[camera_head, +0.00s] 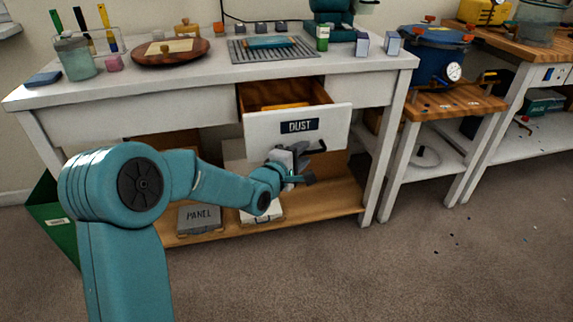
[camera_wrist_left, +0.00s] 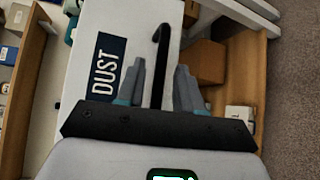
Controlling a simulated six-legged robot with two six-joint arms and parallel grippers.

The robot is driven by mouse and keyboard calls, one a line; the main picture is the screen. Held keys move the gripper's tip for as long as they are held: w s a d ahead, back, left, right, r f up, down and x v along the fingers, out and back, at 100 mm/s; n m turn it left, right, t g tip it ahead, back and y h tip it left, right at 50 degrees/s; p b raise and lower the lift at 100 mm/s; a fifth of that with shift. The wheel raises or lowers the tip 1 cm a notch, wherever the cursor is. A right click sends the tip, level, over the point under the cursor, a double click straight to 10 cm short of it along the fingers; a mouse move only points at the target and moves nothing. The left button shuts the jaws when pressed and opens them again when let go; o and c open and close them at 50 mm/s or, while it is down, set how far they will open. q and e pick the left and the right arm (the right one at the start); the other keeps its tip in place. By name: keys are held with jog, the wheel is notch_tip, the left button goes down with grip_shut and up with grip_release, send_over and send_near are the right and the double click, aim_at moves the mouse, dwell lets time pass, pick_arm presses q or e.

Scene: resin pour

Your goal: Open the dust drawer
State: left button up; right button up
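The dust drawer (camera_head: 264,130), with a white front and a dark DUST label (camera_head: 299,126), stands pulled out of the white workbench. Something orange lies inside it. In the left wrist view, its front (camera_wrist_left: 125,22) fills the upper middle, with the DUST label (camera_wrist_left: 105,66) on it. My left gripper (camera_head: 300,167) is at the drawer's front, by the dark handle. In the wrist view its two grey fingers (camera_wrist_left: 160,86) are apart, with the black bar handle (camera_wrist_left: 159,45) between them. A gap shows on each side of the bar. My right gripper is out of view.
The workbench top (camera_head: 190,78) holds jars, a round wooden board (camera_head: 171,52) and a grey grille (camera_head: 272,49). A low wooden shelf below bears a PANEL box (camera_head: 199,219). A blue pot (camera_head: 436,52) stands on a side table to the right. The floor at front right is mostly clear.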

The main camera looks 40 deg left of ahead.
pick_arm(q)
jog(key=s+d+r+p, duration=0.1)
jog(key=s+r, duration=0.1)
jog(key=s, duration=1.3)
jog(key=shift+r+p, duration=0.15)
jog(key=shift+p, duration=0.15)
jog(key=d+f+m+g+h, duration=0.1)
jog(key=d+f+g+h, duration=0.15)
jog(key=d+f, duration=0.6)
jog(key=d+f+m+g+h, duration=0.2)
jog(key=d+f+g, duration=0.3)
jog(key=f, duration=0.7)
jog(key=s+d+f+m+g, duration=0.4)
jog(key=s+d+f+m, duration=0.1)
jog(key=s+f+m, duration=0.3)
jog(key=s+d+f+m+g, duration=0.4)
jog(key=s+f+m+g, duration=0.1)
jog(key=s+f+m, duration=0.35)
notch_tip(320, 180, up, 26)
jog(key=p, duration=2.5)
jog(key=shift+f+n+h, duration=0.15)
jog(key=shift+n+h, duration=0.2)
jog(key=shift+n, duration=0.1)
